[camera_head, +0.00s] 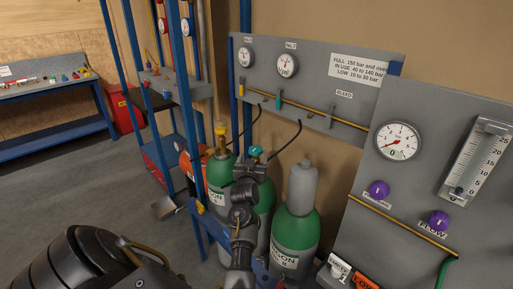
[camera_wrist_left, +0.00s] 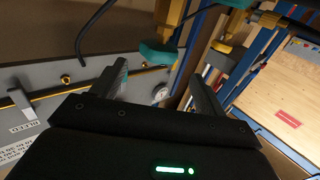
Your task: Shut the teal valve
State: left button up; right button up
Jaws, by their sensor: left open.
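A teal valve handle (camera_head: 257,152) shows in the head view at the top of a green cylinder (camera_head: 264,205), just behind my left gripper (camera_head: 252,172). My left arm rises from the bottom and partly hides this cylinder. In the left wrist view my left gripper (camera_wrist_left: 160,92) is open, with nothing between its fingers. A teal part (camera_wrist_left: 157,54) below a brass stem lies just above the gap between the fingertips there; I cannot tell whether they touch. A smaller teal lever (camera_head: 278,103) sits on the grey gauge panel. My right gripper is not in view.
A yellow-topped green cylinder (camera_head: 220,170) stands at left and a grey-capped one (camera_head: 297,220) at right. The gauge panel (camera_head: 315,70) is behind. A blue rack (camera_head: 188,100) stands left. A panel with purple knobs (camera_head: 379,189) is at right. Open floor (camera_head: 70,190) lies left.

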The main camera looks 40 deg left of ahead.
aim_at(256, 147)
pick_arm(q)
jog(key=p+x, duration=0.1)
jog(key=x, duration=0.5)
jog(key=shift+w, duration=0.25)
jog(key=shift+w+a, duration=0.3)
jog(key=shift+w+a+f, duration=0.1)
jog(key=shift+w+a, duration=0.15)
jog(key=shift+w, duration=0.2)
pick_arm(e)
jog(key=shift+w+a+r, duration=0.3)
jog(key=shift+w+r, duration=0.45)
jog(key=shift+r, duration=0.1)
pick_arm(q)
jog(key=shift+c, duration=0.4)
jog(key=c, duration=0.9)
